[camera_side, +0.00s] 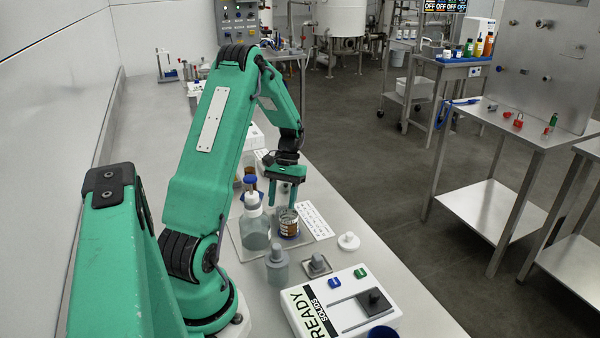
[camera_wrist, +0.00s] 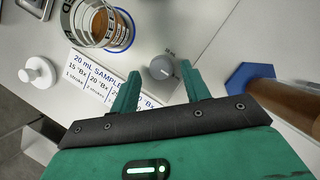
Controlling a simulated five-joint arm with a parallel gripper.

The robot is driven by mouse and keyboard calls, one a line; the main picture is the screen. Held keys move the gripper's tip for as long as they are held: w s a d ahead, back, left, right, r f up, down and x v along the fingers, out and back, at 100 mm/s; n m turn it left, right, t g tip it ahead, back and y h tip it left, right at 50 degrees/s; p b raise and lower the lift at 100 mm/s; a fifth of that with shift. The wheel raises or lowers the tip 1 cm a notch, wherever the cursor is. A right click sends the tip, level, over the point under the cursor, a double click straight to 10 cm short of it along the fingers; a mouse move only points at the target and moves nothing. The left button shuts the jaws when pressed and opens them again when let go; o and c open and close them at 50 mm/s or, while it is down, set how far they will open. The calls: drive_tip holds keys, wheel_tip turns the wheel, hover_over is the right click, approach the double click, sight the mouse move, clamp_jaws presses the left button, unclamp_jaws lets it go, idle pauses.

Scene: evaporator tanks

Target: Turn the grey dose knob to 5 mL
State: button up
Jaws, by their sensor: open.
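In the wrist view, the grey dose knob (camera_wrist: 161,67) is a small round knob with a pale line on its face. It shows just beyond and between the two green fingertips of my gripper (camera_wrist: 160,74). The fingers are apart with nothing visibly held; I cannot tell whether they touch the knob. Small lettering near the knob is too blurred to read. In the side view, my gripper (camera_side: 283,204) points down behind the glass beaker (camera_side: 288,224). The knob cannot be made out clearly there.
The labelled beaker (camera_wrist: 108,24) stands close to the knob. A "20 mL SAMPLE" card (camera_wrist: 90,78) and a white stopper (camera_wrist: 38,75) lie nearby. A dispenser bottle (camera_side: 255,232), a grey bottle (camera_side: 277,268) and a white READY instrument (camera_side: 345,302) crowd the bench in the side view.

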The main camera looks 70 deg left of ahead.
drive_tip(key=v, duration=0.7)
idle(0.3)
drive_tip(key=w+d+r+m+t+y, duration=0.1)
drive_tip(key=d+r+m+t+y, duration=0.1)
drive_tip(key=d+r, duration=0.55)
drive_tip(key=w+d+r+m+t+y, duration=0.15)
drive_tip(key=d+r, duration=0.35)
drive_tip(key=d, duration=0.5)
drive_tip(key=s+d+r+m+t, duration=0.1)
drive_tip(key=s+d+m+t, duration=0.1)
drive_tip(key=s+d, duration=0.2)
drive_tip(key=s+d+r+m+t, duration=0.2)
drive_tip(key=s+d, duration=0.3)
drive_tip(key=d, duration=0.5)
drive_tip(key=shift+s+r+m+t, duration=0.2)
drive_tip(key=shift+m+t, duration=0.45)
